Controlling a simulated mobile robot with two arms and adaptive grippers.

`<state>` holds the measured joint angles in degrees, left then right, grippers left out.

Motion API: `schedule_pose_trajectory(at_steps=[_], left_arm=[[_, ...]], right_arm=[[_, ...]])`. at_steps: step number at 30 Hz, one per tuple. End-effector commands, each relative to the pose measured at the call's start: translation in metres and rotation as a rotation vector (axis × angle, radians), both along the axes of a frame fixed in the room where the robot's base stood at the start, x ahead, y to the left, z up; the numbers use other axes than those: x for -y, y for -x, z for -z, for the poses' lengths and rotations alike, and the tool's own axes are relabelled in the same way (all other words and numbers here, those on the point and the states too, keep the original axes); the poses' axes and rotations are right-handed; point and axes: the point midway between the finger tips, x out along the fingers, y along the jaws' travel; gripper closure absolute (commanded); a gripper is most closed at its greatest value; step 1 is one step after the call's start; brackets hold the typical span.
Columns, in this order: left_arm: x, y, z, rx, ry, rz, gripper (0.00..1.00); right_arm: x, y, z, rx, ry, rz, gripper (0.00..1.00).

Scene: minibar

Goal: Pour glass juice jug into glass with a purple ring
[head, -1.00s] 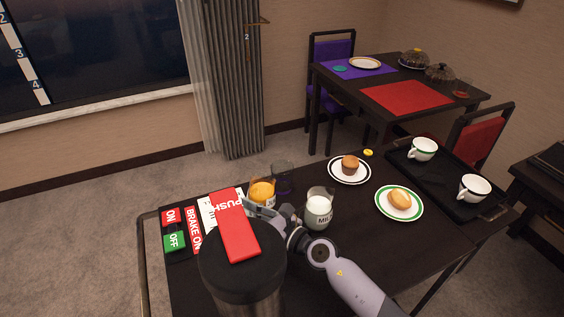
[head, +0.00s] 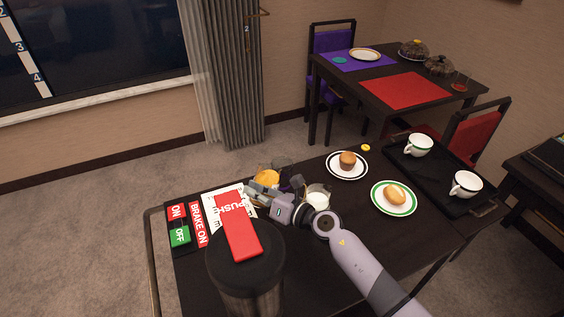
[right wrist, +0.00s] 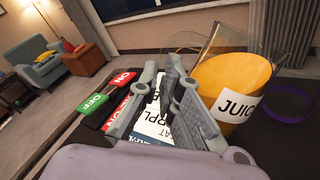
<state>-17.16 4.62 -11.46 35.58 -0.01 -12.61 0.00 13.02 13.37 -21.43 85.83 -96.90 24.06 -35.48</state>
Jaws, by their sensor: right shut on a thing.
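The glass juice jug (head: 268,178) holds orange juice and stands near the cart's far edge in the head view. In the right wrist view the juice jug (right wrist: 226,85), with its JUICE label, is just right of the fingers. My right gripper (head: 264,192) is shut at the jug's handle side; the fingers (right wrist: 170,88) hide the exact grip. I cannot tell whether the jug is clear of the top. The glass with a purple ring (right wrist: 290,103) is right of the jug, and my gripper partly hides it in the head view. My left gripper is not in view.
A milk jug (head: 318,197) stands close to my right gripper. A muffin plate (head: 347,172), a bun plate (head: 394,208) and a black tray (head: 440,187) with two cups are to the right. ON/OFF and brake labels (head: 179,237) lie at the left.

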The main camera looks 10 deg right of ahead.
Motion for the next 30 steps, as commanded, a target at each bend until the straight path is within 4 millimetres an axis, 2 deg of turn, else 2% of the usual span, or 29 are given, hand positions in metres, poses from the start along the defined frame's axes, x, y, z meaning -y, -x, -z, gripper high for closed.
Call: schedule_pose_trajectory(at_steps=[1, 30], left_arm=[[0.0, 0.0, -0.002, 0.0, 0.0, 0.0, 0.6], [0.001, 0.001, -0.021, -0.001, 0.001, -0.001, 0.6]], right_arm=[[0.0, -0.002, -0.005, 0.001, -0.005, 0.002, 1.0], [0.006, -0.008, -0.018, -0.082, -0.072, 0.002, 1.0]])
